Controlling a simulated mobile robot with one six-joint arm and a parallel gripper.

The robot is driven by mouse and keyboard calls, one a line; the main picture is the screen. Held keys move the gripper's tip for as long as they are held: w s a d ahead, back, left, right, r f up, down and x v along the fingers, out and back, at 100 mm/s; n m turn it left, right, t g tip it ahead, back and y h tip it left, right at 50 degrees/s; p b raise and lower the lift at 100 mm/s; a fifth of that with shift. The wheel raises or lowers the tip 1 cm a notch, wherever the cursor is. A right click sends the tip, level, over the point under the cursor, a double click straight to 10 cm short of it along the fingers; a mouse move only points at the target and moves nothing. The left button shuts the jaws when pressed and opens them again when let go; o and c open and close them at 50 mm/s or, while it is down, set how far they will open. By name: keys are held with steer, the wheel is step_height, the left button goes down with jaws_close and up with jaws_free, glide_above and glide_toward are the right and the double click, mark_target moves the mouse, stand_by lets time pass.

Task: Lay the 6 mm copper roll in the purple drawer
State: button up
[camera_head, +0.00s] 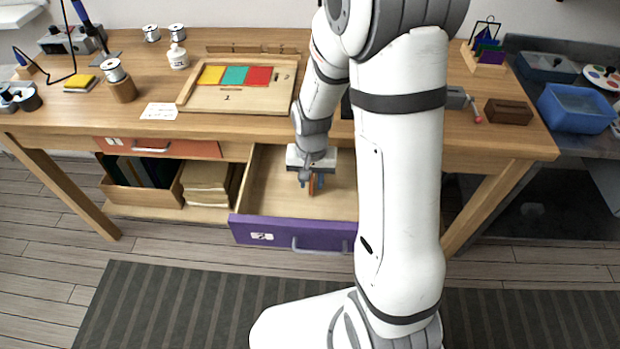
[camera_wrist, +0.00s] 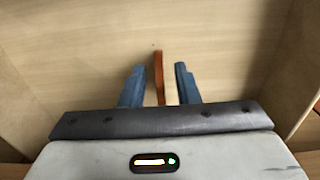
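The purple drawer (camera_head: 335,236) is pulled open under the workbench, and its pale wooden floor shows in the wrist view (camera_wrist: 80,50). My gripper (camera_head: 312,183) points down inside the drawer. In the wrist view my gripper (camera_wrist: 160,82) has its two blue fingers apart. The copper roll (camera_wrist: 158,78), an orange-brown strip seen edge-on, stands between them with a gap on each side. The roll also shows as a small orange-brown piece between the fingers in the head view (camera_head: 312,185). Whether it rests on the drawer floor is hard to tell. Its 6 mm marking is not visible.
The drawer's side walls stand left and right of my gripper. The bench top above holds a wooden tray (camera_head: 237,107) with coloured sheets. An orange-fronted drawer (camera_head: 195,149) is to the left, above an open bin of dark items (camera_head: 145,195). The drawer floor around the roll looks bare.

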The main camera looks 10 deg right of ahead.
step_height(320, 180, up, 11)
steer(key=p, duration=0.2)
steer(key=s+d+r+n+t, duration=0.2)
steer(key=s+r+n, duration=0.1)
steer(key=s+r, duration=0.6)
steer(key=s, duration=0.4)
steer(key=shift+s+r+n, duration=0.25)
steer(key=shift+n, duration=0.05)
steer(key=shift+t, duration=0.3)
steer(key=p+v, duration=0.4)
steer(key=v, duration=0.1)
steer(key=shift+w+d+r+p, duration=0.1)
steer(key=shift+w+r+p, duration=0.25)
